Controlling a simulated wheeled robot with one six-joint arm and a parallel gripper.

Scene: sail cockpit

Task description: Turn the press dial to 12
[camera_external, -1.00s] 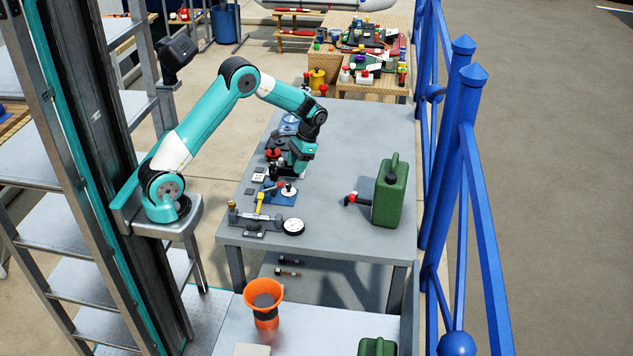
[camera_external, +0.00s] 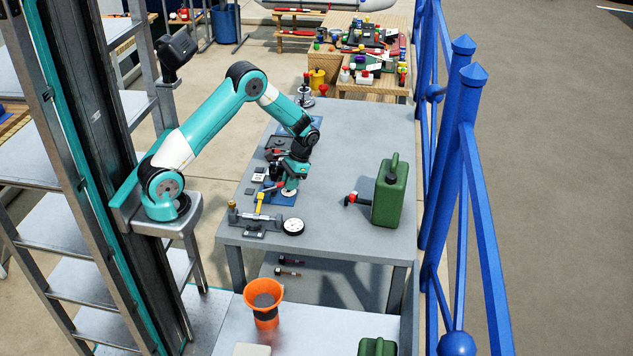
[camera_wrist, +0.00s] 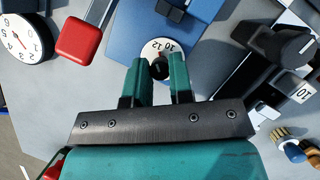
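The dial (camera_wrist: 150,48) is a white disc with black numbers, 10 and 12 legible, and a black knob (camera_wrist: 160,69) at its centre. It sits on a blue base (camera_wrist: 125,45); in the external view the white dial (camera_external: 289,194) shows just below my gripper. In the wrist view my gripper (camera_wrist: 159,60) has its two teal fingers apart, one on each side of the knob. Whether they touch it I cannot tell. A small red mark shows near the knob. The rest of the dial's numbers are hidden or too small.
A red block-ended lever (camera_wrist: 80,41) and a white-faced gauge (camera_wrist: 22,38) lie left of the dial. A black knob device (camera_wrist: 280,45) stands at right. A green jerrycan (camera_external: 388,192) stands on the grey table (camera_external: 340,150); the table between it and the devices is mostly clear.

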